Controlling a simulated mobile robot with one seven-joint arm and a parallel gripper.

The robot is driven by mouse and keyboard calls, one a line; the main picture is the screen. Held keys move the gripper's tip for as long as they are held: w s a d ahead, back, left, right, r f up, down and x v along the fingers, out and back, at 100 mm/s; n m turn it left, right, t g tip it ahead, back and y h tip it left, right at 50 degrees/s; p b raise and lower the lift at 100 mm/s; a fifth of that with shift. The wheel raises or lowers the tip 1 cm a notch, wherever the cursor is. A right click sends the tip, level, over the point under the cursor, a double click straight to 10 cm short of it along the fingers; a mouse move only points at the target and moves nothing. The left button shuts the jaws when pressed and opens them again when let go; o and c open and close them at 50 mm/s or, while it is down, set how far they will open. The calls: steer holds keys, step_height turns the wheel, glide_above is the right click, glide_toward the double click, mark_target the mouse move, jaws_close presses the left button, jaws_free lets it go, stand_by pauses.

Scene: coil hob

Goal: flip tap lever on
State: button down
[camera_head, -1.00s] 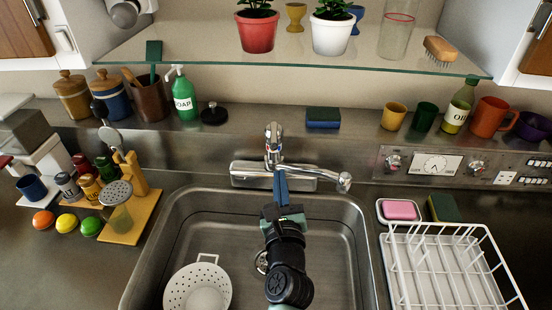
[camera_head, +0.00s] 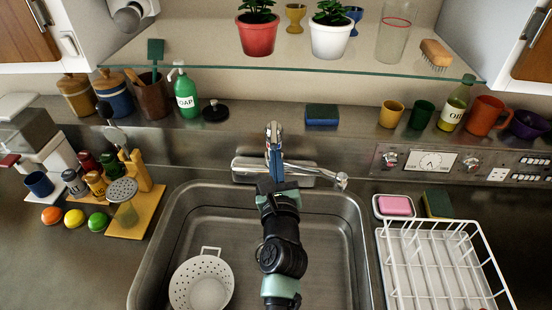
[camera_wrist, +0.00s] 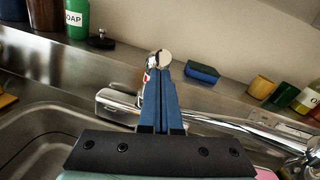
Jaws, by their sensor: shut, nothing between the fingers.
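The chrome tap (camera_head: 306,173) is on the wall ledge behind the sink, its spout reaching to the right. Its lever (camera_head: 272,130) stands up at the middle of the tap body. My gripper (camera_head: 275,152) is shut and empty, its blue fingers pointing at the tap. In the wrist view the fingers (camera_wrist: 160,92) lie together, and the round chrome end of the lever (camera_wrist: 160,58) shows just beyond their tips. The fingers hide most of the lever and the middle of the tap body. I cannot tell whether they touch it.
Below is the steel sink with a white colander (camera_head: 202,281). A white dish rack (camera_head: 440,262) and a pink soap dish (camera_head: 395,206) stand at the right. A blue-green sponge (camera_head: 322,115) lies on the ledge behind. A glass shelf (camera_head: 290,66) with plants hangs above.

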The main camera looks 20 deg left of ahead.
steer(key=shift+r+p, duration=0.35)
steer(key=shift+p, duration=0.9)
